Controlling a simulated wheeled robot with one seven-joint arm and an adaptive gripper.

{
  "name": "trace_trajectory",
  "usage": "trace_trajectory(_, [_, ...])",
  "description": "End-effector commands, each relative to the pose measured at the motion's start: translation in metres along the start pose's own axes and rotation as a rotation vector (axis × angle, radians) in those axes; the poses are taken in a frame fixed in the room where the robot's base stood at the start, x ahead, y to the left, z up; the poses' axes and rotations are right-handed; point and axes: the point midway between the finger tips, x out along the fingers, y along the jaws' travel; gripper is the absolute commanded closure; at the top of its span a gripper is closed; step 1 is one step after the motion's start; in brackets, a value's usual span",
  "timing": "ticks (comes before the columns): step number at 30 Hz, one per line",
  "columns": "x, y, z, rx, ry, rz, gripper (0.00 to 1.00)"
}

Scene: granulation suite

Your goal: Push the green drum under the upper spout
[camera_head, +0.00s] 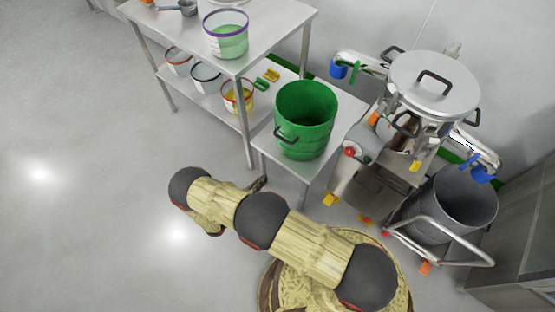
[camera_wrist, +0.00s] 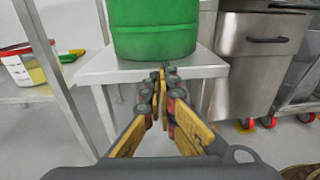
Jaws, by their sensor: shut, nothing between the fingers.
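The green drum (camera_head: 310,130) stands upright and open-topped on a small steel table (camera_head: 275,158), with a dark handle on its near side. Its lower part also shows in the wrist view (camera_wrist: 155,32). My gripper (camera_head: 260,183) is at the near left edge of that table, low and in front of the drum. In the wrist view my gripper (camera_wrist: 164,76) is shut and empty, its tips pointing at the drum's base; whether they touch it I cannot tell. The steel machine (camera_head: 432,90) stands right of the drum.
A steel shelf table (camera_head: 270,18) with tubs, among them a purple-rimmed tub (camera_head: 226,40), stands left of the drum. A grey drum (camera_head: 455,205) stands lower right by a tubular frame (camera_head: 440,235). Small yellow and red pieces show near the machine's base. Floor at left is clear.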

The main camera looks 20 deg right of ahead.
Motion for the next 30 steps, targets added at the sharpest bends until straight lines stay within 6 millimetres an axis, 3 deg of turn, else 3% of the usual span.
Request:
trace_trajectory(3, [0.001,0.010,0.010,-0.001,-0.040,0.040,1.00])
trace_trajectory(8, [0.014,0.010,0.013,0.000,-0.050,0.036,1.00])
trace_trajectory(24, [0.113,0.012,0.016,0.000,-0.048,0.032,1.00])
trace_trajectory(30, [0.134,0.013,0.018,0.001,-0.048,0.034,1.00])
